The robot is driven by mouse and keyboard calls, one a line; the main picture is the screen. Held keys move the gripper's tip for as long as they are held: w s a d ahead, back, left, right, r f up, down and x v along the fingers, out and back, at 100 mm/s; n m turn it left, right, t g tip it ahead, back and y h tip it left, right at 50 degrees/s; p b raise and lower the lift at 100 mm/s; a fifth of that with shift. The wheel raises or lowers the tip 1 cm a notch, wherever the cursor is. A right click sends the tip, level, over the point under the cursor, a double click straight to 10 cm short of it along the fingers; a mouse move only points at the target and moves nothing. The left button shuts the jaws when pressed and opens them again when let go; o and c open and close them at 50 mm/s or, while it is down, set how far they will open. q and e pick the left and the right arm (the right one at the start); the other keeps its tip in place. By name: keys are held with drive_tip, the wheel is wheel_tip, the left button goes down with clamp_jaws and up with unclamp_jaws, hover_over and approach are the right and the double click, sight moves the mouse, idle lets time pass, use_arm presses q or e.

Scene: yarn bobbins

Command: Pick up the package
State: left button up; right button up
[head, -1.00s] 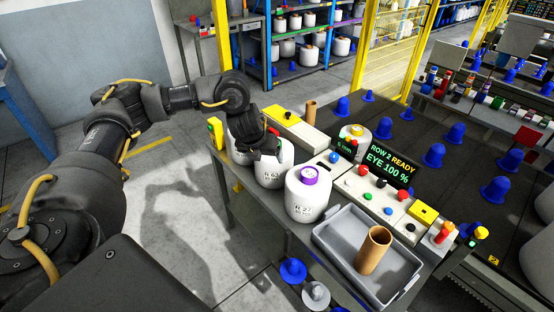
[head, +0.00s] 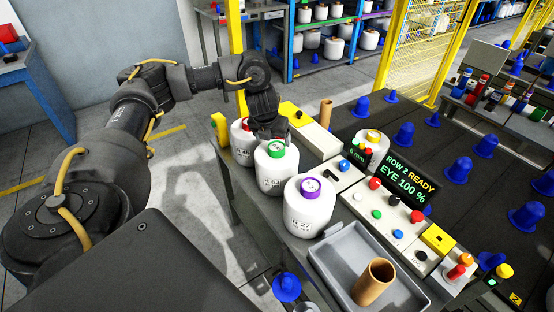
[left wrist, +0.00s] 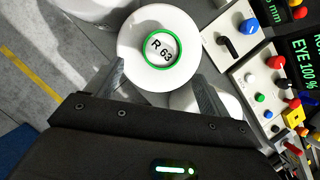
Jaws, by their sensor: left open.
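Three white yarn packages stand in a row on the grey bench. The back one has a red ring (head: 240,152), the middle one a green ring (head: 275,178), and the front one a purple ring (head: 308,213). My left gripper (head: 269,136) hangs open and empty above and behind the green-ringed package, partly covering the back one. In the left wrist view, the green-ringed package, marked R 63 (left wrist: 135,50), lies ahead, with the open fingers (left wrist: 160,75) apart at its near side. Contact cannot be told. My right gripper is not in view.
A control panel with buttons and levers (head: 372,205) runs along the packages' right. A grey tray (head: 335,258) holding a brown tube (head: 373,282) is at the front. A yellow block (head: 220,132) stands at the bench's back left corner. Blue cones stand on the dark surface at right.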

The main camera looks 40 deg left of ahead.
sight(277, 146)
use_arm(q)
drive_tip(key=shift+w+a+f, duration=0.15)
drive_tip(key=shift+w+f, duration=0.15)
drive_tip(key=shift+f, duration=0.2)
drive_tip(key=shift+w+f, duration=0.15)
drive_tip(key=shift+f, duration=0.1)
drive_tip(key=shift+w+f+p, duration=0.1)
drive_tip(key=shift+f+p, duration=0.2)
drive_tip(key=shift+p, duration=0.05)
drive_tip(key=p+x, duration=0.1)
drive_tip(key=x, duration=0.3)
drive_tip(key=shift+w+a+f, duration=0.15)
drive_tip(key=shift+w, duration=0.1)
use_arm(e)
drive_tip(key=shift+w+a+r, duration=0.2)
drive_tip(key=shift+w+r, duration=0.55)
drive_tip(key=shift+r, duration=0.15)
use_arm(q)
drive_tip(key=shift+c, duration=0.3)
clamp_jaws()
drive_tip(key=shift+w, duration=0.15)
